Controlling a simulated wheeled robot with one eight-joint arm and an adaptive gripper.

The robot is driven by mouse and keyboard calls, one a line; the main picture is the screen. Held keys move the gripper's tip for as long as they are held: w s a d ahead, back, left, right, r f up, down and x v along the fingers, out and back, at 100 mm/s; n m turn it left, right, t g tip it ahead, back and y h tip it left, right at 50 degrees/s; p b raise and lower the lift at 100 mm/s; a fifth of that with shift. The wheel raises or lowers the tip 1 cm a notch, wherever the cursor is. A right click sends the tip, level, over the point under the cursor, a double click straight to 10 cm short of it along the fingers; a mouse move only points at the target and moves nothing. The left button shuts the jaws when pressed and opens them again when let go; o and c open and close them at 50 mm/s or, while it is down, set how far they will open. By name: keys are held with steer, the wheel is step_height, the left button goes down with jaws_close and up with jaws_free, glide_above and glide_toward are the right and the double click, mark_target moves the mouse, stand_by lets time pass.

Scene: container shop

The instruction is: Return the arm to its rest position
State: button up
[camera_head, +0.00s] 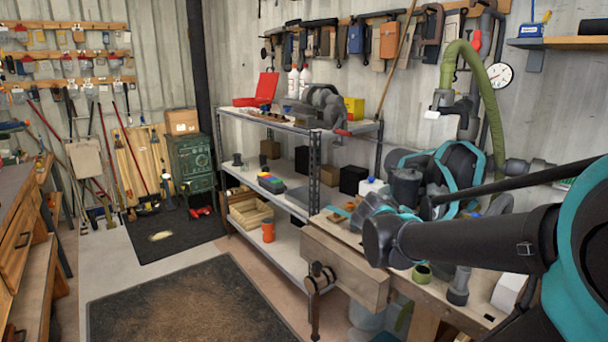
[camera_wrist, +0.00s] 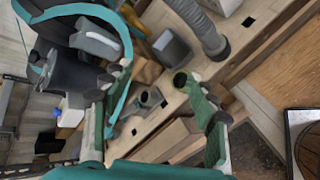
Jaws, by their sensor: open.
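My gripper (camera_wrist: 165,115) is open in the wrist view, with its teal palm along the bottom edge and the fingers apart. Nothing is clearly held between them. A green tube with a dark open end (camera_wrist: 194,92) shows near the right finger; I cannot tell whether they touch. In the head view my dark arm reaches in from the lower right over the workbench (camera_head: 345,262). The fingers are not clear there, against the teal and black shapes on the bench.
A ribbed grey hose (camera_wrist: 200,28) and a grey block (camera_wrist: 172,46) stand on the bench close by. A loaded metal shelf (camera_head: 290,265) stands behind it. A green hose (camera_head: 492,100) hangs on the wall. The floor mat (camera_head: 185,305) is clear.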

steer(key=s+a+f+m+g+y, duration=0.1)
steer(key=s+a+f+m+y, duration=0.3)
steer(key=f, duration=0.5)
steer(key=s+a+f+m+g+y, duration=0.1)
steer(key=s+a+f+m+y, duration=0.4)
steer(key=s+a+f+m, duration=0.3)
step_height(320, 180, down, 2)
steer(key=shift+a+m+y, duration=0.3)
steer(key=shift+a+m, duration=0.2)
steer(key=shift+a, duration=0.2)
steer(key=shift+w, duration=0.1)
